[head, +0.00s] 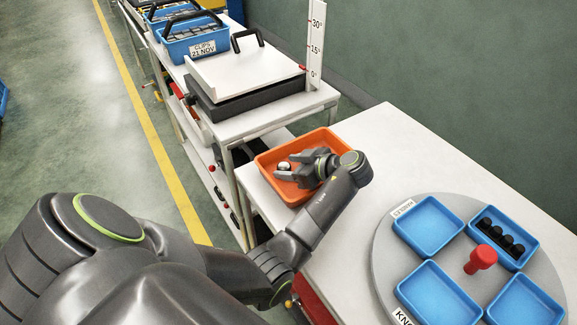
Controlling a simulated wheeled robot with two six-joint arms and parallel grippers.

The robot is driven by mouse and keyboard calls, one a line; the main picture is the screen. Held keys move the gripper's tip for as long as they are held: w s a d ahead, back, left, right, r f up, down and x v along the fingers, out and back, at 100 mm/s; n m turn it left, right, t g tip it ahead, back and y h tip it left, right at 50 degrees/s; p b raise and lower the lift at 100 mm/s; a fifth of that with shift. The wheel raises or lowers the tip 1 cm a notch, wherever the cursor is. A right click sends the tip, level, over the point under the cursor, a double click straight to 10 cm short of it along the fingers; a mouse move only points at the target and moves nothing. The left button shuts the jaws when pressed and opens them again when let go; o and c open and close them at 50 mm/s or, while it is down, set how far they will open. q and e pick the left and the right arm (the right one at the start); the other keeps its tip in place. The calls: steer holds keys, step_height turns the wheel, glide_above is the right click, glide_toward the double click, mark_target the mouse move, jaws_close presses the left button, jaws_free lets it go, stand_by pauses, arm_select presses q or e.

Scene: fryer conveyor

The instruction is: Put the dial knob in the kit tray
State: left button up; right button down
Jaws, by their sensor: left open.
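The orange tray (264,160), which looks like the kit tray, sits on the white table. My left gripper (287,168) is over this tray, reaching down into it with its jaws open. A small shiny, silvery round thing (284,165) shows between or beside its fingertips; I cannot tell whether it is the dial knob or whether the fingers touch it. Several black round pieces (498,238) stand in one blue bin of the grey turntable (385,250). My right gripper is out of view.
The turntable carries blue bins, labels and a red central handle (481,259). Three bins, including the upper-left one (428,226), look empty. A white flat-topped press (245,75) with a scale post (316,45) stands behind, with a blue clips crate (195,38) beyond.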

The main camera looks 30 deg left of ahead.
arm_select(q)
steer(key=b+v, duration=0.2)
steer(key=v, duration=0.8)
steer(key=shift+d+r, duration=0.1)
steer(key=shift+d, duration=0.3)
steer(key=shift+d+r, duration=0.2)
steer(key=shift+d, duration=0.05)
